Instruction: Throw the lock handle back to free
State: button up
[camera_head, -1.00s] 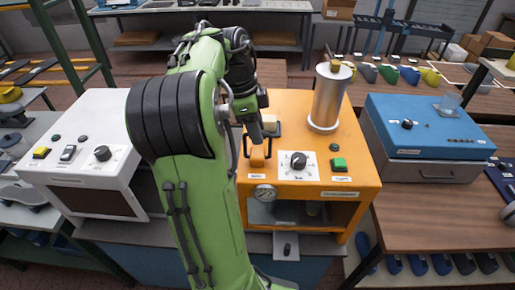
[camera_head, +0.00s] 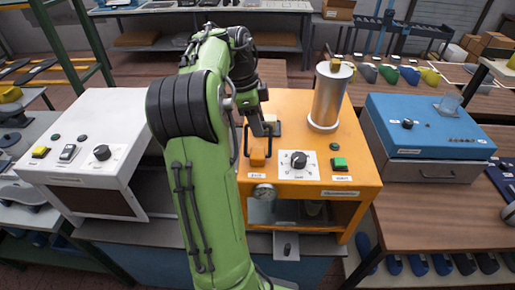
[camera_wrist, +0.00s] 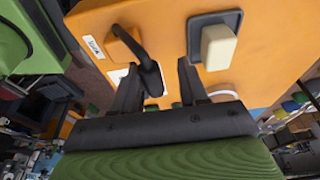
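The orange machine (camera_head: 352,165) stands in the middle. On its top left is an orange block (camera_head: 257,157) with a black bent handle (camera_head: 246,141) rising around it; I take this as the lock handle, though no readable label confirms it. In the wrist view the black handle (camera_wrist: 150,72) arches from the orange block (camera_wrist: 124,46), its end close to my left fingertip. My gripper (camera_wrist: 160,80) is open, with a gap between its fingers, pointing down over the machine top. In the head view my gripper (camera_head: 265,128) is just behind the block, partly hiding the handle area.
A beige block on a dark plate (camera_wrist: 215,42) sits close to my right finger. A metal cylinder (camera_head: 328,98), a black dial (camera_head: 299,160) and a green button (camera_head: 339,164) stand to the right. A white machine (camera_head: 92,130) and a blue box (camera_head: 425,130) flank the orange machine.

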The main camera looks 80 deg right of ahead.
jog(key=shift+s+a, duration=0.1)
jog(key=shift+a, duration=0.2)
jog(key=shift+r, duration=0.2)
jog(key=p+v, duration=0.6)
jog(key=v, duration=0.1)
jog(key=shift+p, duration=0.35)
jog(key=shift+f, duration=0.15)
